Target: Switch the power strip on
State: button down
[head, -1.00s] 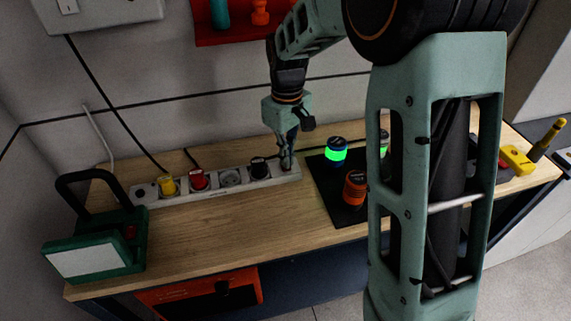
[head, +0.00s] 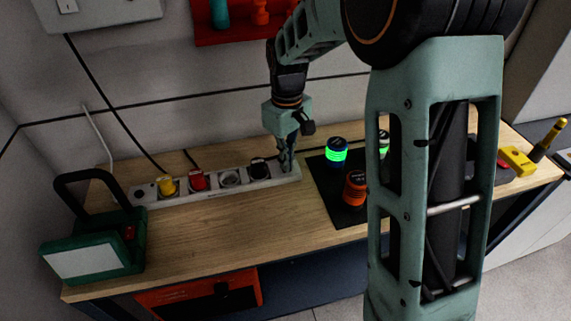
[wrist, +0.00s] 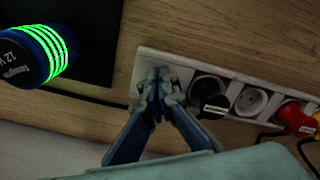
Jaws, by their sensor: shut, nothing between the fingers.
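The white power strip (head: 208,192) lies along the back of the wooden bench in the head view. It carries a yellow plug (head: 166,186), a red plug (head: 198,181) and a black plug (head: 258,168), with an empty socket (head: 230,177) between red and black. My gripper (head: 286,170) points down at the strip's right end, its fingers shut and empty. In the wrist view the closed fingertips (wrist: 158,84) cover the end of the strip (wrist: 146,66) beside the black plug (wrist: 208,95). The switch is hidden behind the fingers; I cannot tell contact or its position.
A black mat (head: 327,205) right of the strip holds a green-lit blue cylinder (head: 337,152) and an orange one (head: 355,187). A green work lamp (head: 95,245) stands at the left. A yellow tool (head: 517,160) lies far right. The bench front is clear.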

jog(key=shift+r+p, duration=2.6)
jog(key=shift+r, duration=0.85)
